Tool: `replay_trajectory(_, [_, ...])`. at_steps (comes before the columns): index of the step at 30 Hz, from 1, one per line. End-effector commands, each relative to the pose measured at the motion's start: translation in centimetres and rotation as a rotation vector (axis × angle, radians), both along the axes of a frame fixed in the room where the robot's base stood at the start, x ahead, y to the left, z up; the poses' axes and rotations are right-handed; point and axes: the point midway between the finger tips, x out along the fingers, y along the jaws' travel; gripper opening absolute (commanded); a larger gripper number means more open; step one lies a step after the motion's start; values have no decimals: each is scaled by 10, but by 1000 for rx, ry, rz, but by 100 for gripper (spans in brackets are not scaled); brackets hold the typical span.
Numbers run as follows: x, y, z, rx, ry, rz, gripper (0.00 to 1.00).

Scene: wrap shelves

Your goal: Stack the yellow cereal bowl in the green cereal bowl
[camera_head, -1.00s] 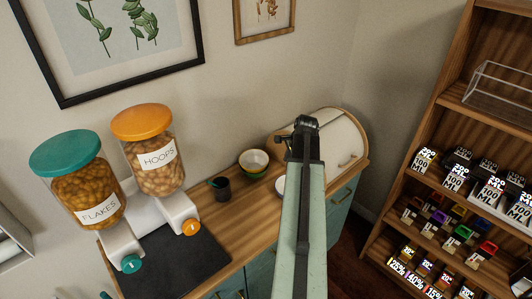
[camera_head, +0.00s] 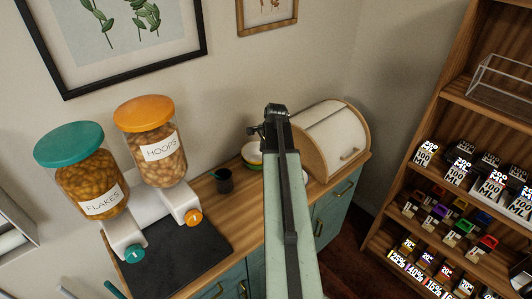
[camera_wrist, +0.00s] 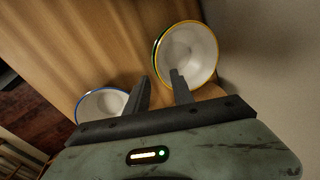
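A white bowl with a yellow rim (camera_wrist: 190,50) is at the upper right of the wrist view. A green rim (camera_wrist: 153,54) shows close along its left edge, so the yellow bowl appears nested in the green one. In the head view these bowls (camera_head: 251,153) are on the counter, partly hidden by my arm. My gripper (camera_wrist: 161,76) is open, with nothing between its fingers. Its right fingertip overlaps the lower edge of the nested bowls in the wrist view; I cannot tell whether they touch.
A blue-rimmed bowl (camera_wrist: 100,105) lies left of my fingers in the wrist view. On the wooden counter (camera_head: 232,210) are a dark cup (camera_head: 224,181), two cereal dispensers (camera_head: 150,140) and a bread box (camera_head: 332,135). A wall stands behind. Shelves (camera_head: 455,190) are at right.

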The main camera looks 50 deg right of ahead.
Motion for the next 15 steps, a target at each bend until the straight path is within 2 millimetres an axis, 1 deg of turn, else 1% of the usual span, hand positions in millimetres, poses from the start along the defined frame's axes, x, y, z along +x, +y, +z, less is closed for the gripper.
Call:
replay_trajectory(1, [3, -2, -17, 0, 0, 0, 29])
replay_trajectory(7, [13, -5, -48, 0, 0, 0, 29])
replay_trajectory(10, [16, -6, -55, 0, 0, 0, 29])
replay_trajectory(15, [17, -6, -53, 0, 0, -1, 29])
